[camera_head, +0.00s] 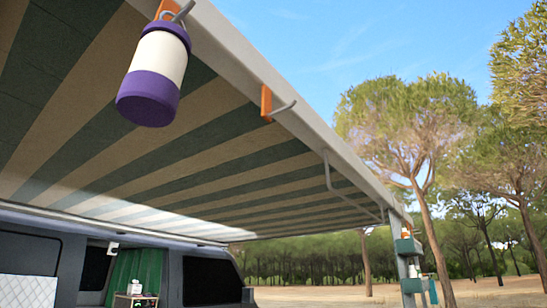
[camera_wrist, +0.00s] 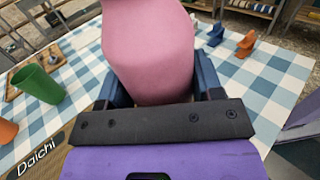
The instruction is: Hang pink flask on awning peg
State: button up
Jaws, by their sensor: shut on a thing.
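A pink flask (camera_wrist: 150,48) fills the upper middle of the wrist view, its top cut off by the frame edge. My gripper (camera_wrist: 155,84) is shut on it, with a dark blue finger on each side. Neither the gripper nor the pink flask shows in the head view. An awning peg with an orange base and a grey prong (camera_head: 268,104) sits bare on the awning's front rail (camera_head: 325,137). A purple and white flask (camera_head: 152,92) hangs from another orange peg (camera_head: 168,10) at upper left.
Below my gripper, a blue-and-white checked tablecloth (camera_wrist: 270,80) carries a green cup (camera_wrist: 36,86), an orange cup (camera_wrist: 7,131) and small orange and blue things (camera_wrist: 246,44). A bent grey bar (camera_head: 345,193) hangs under the awning. A post with shelves (camera_head: 408,246) stands at right.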

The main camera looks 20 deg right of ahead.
jog(key=shift+r, duration=0.1)
jog(key=shift+a+r+n+t, duration=0.15)
jog(key=shift+r+n+t, duration=0.2)
jog(key=shift+t, duration=0.15)
jog(key=r+n+t, duration=0.1)
jog(key=a+r+n+t, duration=0.1)
jog(key=r+t, duration=0.1)
jog(key=s+a+r+n+t, duration=0.1)
jog(key=shift+a+r+t, duration=0.1)
jog(key=shift+r+t, duration=0.15)
jog(key=shift+t, duration=0.05)
jog(key=s+a+r+n+t+y, duration=0.3)
jog(key=a+r+n+t+y, duration=0.15)
jog(key=t, duration=0.25)
jog(key=w+r+n+t+y, duration=0.3)
jog(key=r+n+t+y, duration=0.2)
jog(key=r, duration=0.8)
jog(key=shift+a+n+t+y, duration=0.15)
jog(key=shift+n+t+y, duration=0.25)
jog(key=shift+n+y, duration=0.5)
jog(key=shift+a+r+n+y, duration=0.2)
jog(key=shift+r+n+y, duration=0.1)
jog(key=shift+r+y, duration=0.45)
jog(key=shift+d, duration=0.1)
